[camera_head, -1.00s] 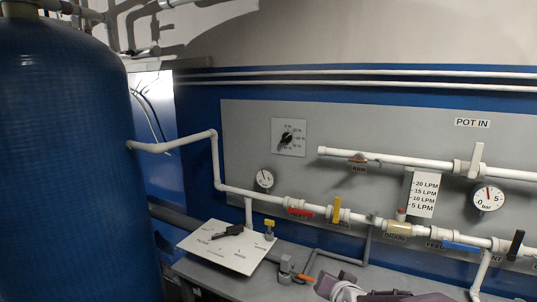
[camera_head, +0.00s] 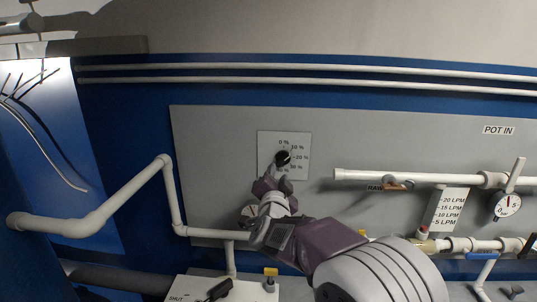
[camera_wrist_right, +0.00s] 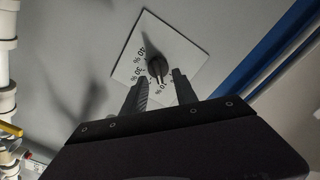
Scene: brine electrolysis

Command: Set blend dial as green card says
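The blend dial is a black knob (camera_head: 283,158) on a white square plate (camera_head: 264,145) marked in percent, fixed to the grey wall panel. My right gripper (camera_head: 272,184) is just below and in front of the knob. In the right wrist view, the two fingers of my right gripper (camera_wrist_right: 158,88) stand apart, with the knob (camera_wrist_right: 157,65) beyond and between their tips. I see no grip on it. The exact mark it points to is unclear. No green card shows. My left gripper is out of view.
A white pipe (camera_head: 110,210) runs along the panel's left side. To the right are a RAW valve (camera_head: 398,184), a flow scale (camera_head: 447,208) and a round gauge (camera_head: 507,205). Below is a small white board (camera_head: 240,290) with a black handle. The panel left of the dial is clear.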

